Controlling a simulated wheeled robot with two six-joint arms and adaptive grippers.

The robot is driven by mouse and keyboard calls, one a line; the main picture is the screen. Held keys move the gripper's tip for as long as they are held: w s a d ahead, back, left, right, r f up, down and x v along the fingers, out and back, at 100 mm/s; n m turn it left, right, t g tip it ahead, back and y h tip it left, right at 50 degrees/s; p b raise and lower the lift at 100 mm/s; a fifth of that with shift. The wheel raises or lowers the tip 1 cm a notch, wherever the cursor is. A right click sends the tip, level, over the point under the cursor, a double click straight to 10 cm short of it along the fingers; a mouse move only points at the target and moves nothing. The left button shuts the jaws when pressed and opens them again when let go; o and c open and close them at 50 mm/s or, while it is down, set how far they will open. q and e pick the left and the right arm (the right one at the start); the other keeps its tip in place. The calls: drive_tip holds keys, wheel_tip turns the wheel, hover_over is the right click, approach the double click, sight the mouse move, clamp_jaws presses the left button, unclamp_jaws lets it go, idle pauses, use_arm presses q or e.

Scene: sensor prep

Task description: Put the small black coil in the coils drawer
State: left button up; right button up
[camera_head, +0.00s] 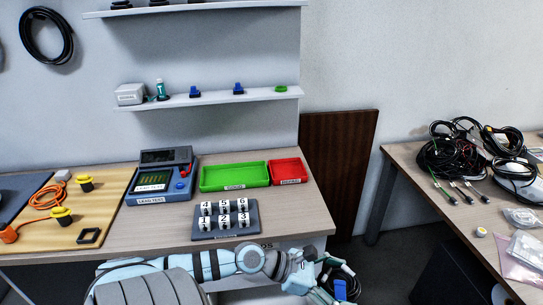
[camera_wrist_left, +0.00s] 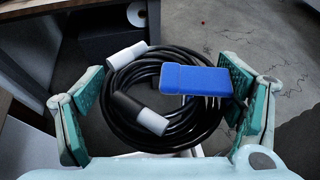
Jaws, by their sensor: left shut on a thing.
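The small black coil (camera_wrist_left: 135,128) is a looped black cable with white-ended plugs and a blue connector block (camera_wrist_left: 195,80). My left gripper (camera_wrist_left: 165,93) is shut on it, with the coil between the green finger pads. In the head view my left gripper (camera_head: 318,280) and the coil (camera_head: 347,271) are at the bottom middle, just off the front of the workbench. A white desk front (camera_head: 285,243) with a partly hidden label shows under the bench edge. My arm covers most of it, so I cannot tell whether a drawer is open. My right gripper is not in view.
The workbench (camera_head: 285,215) holds a blue tester (camera_head: 160,183), a green tray (camera_head: 234,177), a red tray (camera_head: 289,172) and a numbered block rack (camera_head: 225,220). A side table (camera_head: 425,185) at right holds more black cables (camera_head: 450,160). Dark open floor (camera_head: 385,255) lies between them.

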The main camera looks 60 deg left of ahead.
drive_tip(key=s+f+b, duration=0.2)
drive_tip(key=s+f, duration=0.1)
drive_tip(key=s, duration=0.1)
use_arm(q)
drive_tip(key=s+a+f+n+t+y+b, duration=0.1)
drive_tip(key=f+b, duration=0.3)
drive_tip(key=f, duration=1)
drive_tip(key=s+a+f+n+t+y+b, duration=0.1)
drive_tip(key=f+b, duration=0.4)
drive_tip(key=f, duration=0.9)
drive_tip(key=s+a+f+n+y+b, duration=0.2)
drive_tip(key=f+b, duration=0.3)
drive_tip(key=f, duration=0.9)
drive_tip(key=shift+a+n+t+y, duration=0.4)
drive_tip(key=shift+a+y, duration=0.05)
drive_tip(key=shift+y, duration=0.15)
drive_tip(key=shift+r, duration=0.1)
drive_tip(key=shift+f+b, duration=0.65)
drive_tip(key=shift+b, duration=0.05)
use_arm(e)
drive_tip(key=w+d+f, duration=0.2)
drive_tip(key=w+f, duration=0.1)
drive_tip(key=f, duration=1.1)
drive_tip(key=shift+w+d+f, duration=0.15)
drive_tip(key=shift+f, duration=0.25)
